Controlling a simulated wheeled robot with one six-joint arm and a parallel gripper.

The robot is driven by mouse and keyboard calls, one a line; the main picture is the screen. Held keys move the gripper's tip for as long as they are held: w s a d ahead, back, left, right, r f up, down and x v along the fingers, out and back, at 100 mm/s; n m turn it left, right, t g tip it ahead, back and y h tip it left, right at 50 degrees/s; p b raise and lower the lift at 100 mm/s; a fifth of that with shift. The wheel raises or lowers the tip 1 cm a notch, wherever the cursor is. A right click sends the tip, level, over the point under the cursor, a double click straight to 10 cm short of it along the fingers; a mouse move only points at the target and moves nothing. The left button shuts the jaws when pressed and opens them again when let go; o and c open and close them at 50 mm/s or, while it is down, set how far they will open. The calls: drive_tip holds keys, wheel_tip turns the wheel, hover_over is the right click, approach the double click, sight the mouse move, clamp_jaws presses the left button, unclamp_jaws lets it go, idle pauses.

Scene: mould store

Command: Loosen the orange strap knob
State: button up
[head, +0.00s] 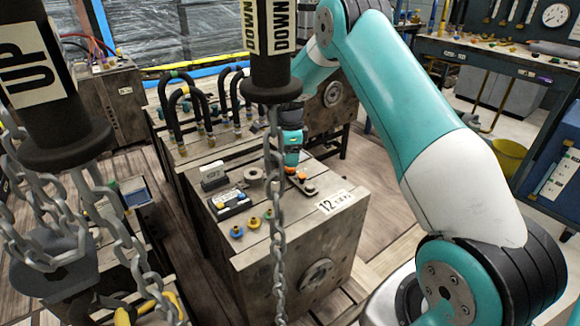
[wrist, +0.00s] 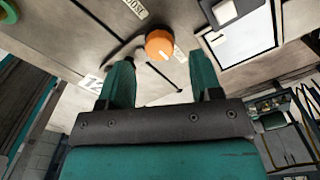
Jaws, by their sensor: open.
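The orange knob (wrist: 160,44) is round with a pale mark on its face. It sits on a dark strap (wrist: 125,46) fixed to the grey mould block, between small printed labels. In the wrist view my gripper (wrist: 163,72) is open, with one green finger on each side below the knob. The knob lies just beyond the fingertips, roughly centred between them, and no contact shows. In the head view my gripper (head: 292,158) points down over the mould block (head: 300,243), and the orange knob (head: 302,176) shows small beside its tip, partly hidden.
Hanging chains (head: 277,220) and black UP and DOWN pendants (head: 270,50) cross the head view in front of the block. Curved black hoses (head: 185,95) stand behind. Small blue and yellow fittings (head: 253,223) sit on the block's near left. A "12" label (head: 337,201) marks its edge.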

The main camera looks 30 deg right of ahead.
sight(290, 171)
drive_tip(key=shift+f, duration=1.75)
drive_tip(key=c, duration=0.9)
